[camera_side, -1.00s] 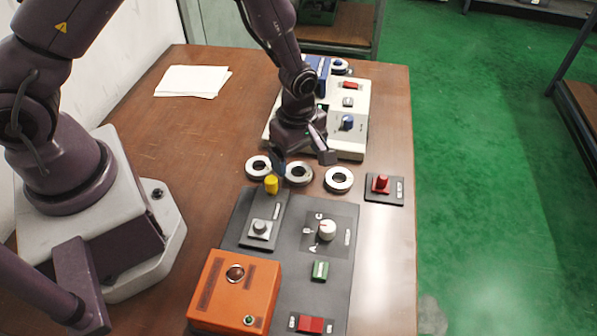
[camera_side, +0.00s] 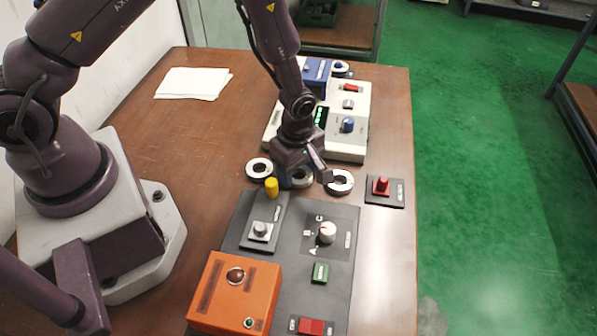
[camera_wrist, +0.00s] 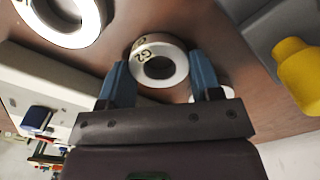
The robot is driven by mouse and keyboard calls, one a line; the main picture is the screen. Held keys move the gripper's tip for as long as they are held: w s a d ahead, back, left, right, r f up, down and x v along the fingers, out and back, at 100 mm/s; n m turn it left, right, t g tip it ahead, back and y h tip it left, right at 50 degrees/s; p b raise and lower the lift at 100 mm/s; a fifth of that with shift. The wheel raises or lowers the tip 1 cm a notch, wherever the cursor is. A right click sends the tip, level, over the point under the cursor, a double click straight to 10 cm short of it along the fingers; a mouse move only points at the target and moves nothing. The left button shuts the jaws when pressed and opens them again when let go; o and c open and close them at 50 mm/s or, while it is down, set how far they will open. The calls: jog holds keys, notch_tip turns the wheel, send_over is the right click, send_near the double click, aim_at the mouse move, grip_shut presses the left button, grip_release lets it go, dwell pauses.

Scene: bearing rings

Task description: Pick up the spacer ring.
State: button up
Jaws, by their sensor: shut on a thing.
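Three metal rings lie in a row on the brown table in the side view: a left ring (camera_side: 250,169), a middle ring (camera_side: 304,184) and a right ring (camera_side: 346,189). My gripper (camera_side: 304,178) is down at table height around the middle ring and partly hides it. In the wrist view my gripper (camera_wrist: 160,76) has its two blue fingers on either side of this ring (camera_wrist: 181,67), shut on it. Which ring is the spacer ring, I cannot tell.
A dark panel with a white dial (camera_side: 327,232) lies in front. A white device (camera_side: 350,146) is behind, and a red switch (camera_side: 381,186) is at right.

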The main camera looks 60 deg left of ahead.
jog(key=shift+r, duration=0.15)
notch_tip(320, 180, up, 9)
jog(key=shift+n, duration=0.9)
jog(key=w+a, duration=0.1)
jog(key=a, duration=0.2)
jog(key=w+a, duration=0.4)
jog(key=a, duration=0.1)
jog(key=shift+a+r, duration=0.25)
jog(key=shift+a, duration=0.1)
jog(key=shift+m, duration=0.4)
jog(key=w+a, duration=0.1)
jog(key=w+a+r, duration=0.1)
jog(key=a, duration=0.1)
jog(key=w+a, duration=0.2)
jog(key=shift+a+r, duration=0.1)
jog(key=shift+r, duration=0.25)
jog(key=shift+w+r+m, duration=0.15)
jog(key=shift+r+m, duration=0.15)
jog(key=shift+f, duration=2.05)
jog(key=shift+f, duration=0.2)
